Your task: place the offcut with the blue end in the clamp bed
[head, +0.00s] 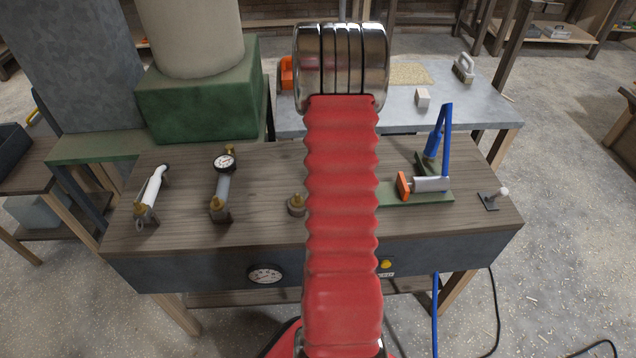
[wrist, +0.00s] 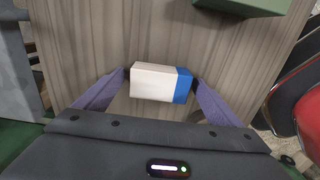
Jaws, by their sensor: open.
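The offcut (wrist: 153,82) is a pale block with a blue end (wrist: 183,86) on its right, seen in the wrist view over the wooden bench top. My gripper (wrist: 159,78) is open, with one finger beside each end of it. The fingertips are close to the ends; I cannot tell whether they touch. In the head view my red arm hides the offcut and gripper. The clamp (head: 447,140) has a blue lever, an orange-ended grey cylinder (head: 430,184) and a green base (head: 400,196), partly hidden by my arm. A green edge (wrist: 245,5) shows at the wrist view's top.
A green block with a column (head: 205,95) rises behind left. A grey table (head: 440,110) stands behind.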

